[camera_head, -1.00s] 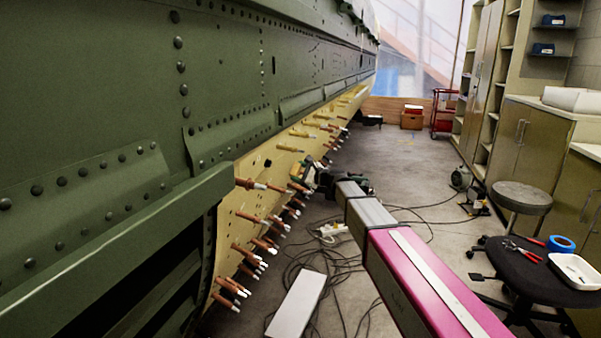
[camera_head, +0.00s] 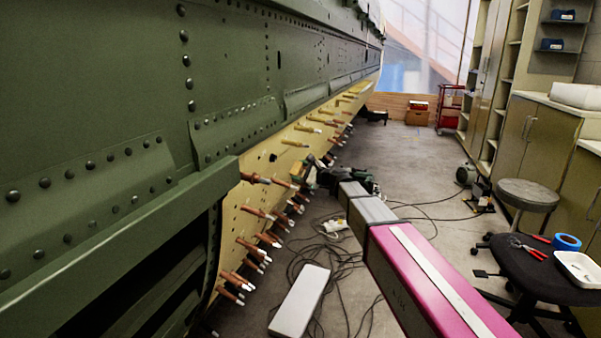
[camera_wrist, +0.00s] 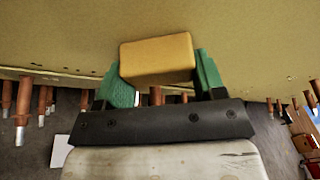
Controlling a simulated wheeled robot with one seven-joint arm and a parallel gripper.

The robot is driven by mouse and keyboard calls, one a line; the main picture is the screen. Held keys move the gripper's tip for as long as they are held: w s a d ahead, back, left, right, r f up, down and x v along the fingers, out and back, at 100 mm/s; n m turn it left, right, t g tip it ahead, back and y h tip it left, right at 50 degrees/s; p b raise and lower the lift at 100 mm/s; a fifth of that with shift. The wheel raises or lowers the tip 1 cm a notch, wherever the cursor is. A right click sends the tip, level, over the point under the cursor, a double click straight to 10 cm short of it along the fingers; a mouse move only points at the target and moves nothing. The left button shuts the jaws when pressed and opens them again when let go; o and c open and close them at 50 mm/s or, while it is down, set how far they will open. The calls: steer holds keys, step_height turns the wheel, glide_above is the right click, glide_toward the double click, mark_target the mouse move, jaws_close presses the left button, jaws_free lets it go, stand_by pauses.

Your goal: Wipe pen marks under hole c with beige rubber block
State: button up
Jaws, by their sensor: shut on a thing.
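The beige rubber block (camera_wrist: 157,58) is held between the two green fingers of my gripper (camera_wrist: 160,80) in the wrist view. The block is close to the yellowish skin panel (camera_wrist: 60,35); I cannot tell whether it touches. In the head view my gripper (camera_head: 308,172) is small and dark beside the lower yellowish panel (camera_head: 232,225), among the copper-coloured fasteners. The pen marks and the letter of hole c cannot be made out in either view.
Several copper-coloured fasteners (camera_head: 262,238) stick out of the panel around my gripper; they also show below it in the wrist view (camera_wrist: 22,105). Cables (camera_head: 330,262) and a white slab (camera_head: 300,300) lie on the floor. A stool (camera_head: 528,195) and a black chair (camera_head: 555,268) stand right.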

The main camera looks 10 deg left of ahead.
steer(key=d+f, duration=0.1)
steer(key=d, duration=0.5)
steer(key=shift+s+f, duration=0.2)
stand_by(0.4)
steer(key=shift+s+d+f, duration=0.1)
steer(key=shift+d+f, duration=0.1)
steer(key=shift+d, duration=0.5)
steer(key=shift+d+f, duration=0.15)
steer(key=shift+d, duration=0.55)
